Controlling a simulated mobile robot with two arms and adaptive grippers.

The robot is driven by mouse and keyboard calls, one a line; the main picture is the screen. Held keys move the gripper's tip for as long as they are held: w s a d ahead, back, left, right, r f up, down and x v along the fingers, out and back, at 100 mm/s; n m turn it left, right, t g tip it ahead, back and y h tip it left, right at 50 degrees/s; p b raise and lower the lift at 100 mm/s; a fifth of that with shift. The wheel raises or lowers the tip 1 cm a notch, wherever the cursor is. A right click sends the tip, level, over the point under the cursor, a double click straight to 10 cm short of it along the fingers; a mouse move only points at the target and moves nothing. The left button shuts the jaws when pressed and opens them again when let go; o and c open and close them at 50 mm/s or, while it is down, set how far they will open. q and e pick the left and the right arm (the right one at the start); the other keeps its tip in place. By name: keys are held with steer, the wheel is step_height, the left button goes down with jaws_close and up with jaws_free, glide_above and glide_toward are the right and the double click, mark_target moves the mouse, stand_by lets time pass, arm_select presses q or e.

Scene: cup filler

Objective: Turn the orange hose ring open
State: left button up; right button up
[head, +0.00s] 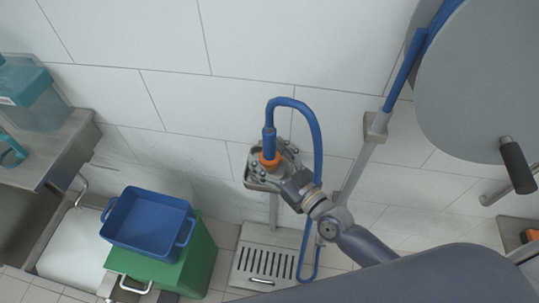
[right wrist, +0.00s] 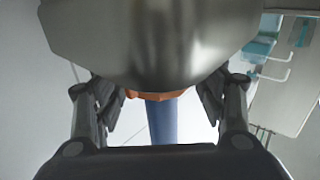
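The orange hose ring (head: 270,159) sits at the lower end of the blue hose (head: 318,130), beside a metal holder by the tiled wall. My right gripper (head: 273,166) is at the ring, with its fingers on either side of it. In the right wrist view, the orange ring (right wrist: 153,96) shows between the spread fingers, partly hidden by a large metal shape above. A gap shows at the right finger; contact at the left finger is unclear. The blue hose (right wrist: 165,122) runs down from the ring. My left gripper is not in view.
A blue bin (head: 147,222) stands on a green box (head: 197,262) to the left. A floor drain grate (head: 268,262) lies below the hose. A steel counter (head: 45,150) with a clear teal container is far left. A large grey disc (head: 480,85) is upper right.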

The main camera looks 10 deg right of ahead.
steer(key=v, duration=1.2)
stand_by(0.5)
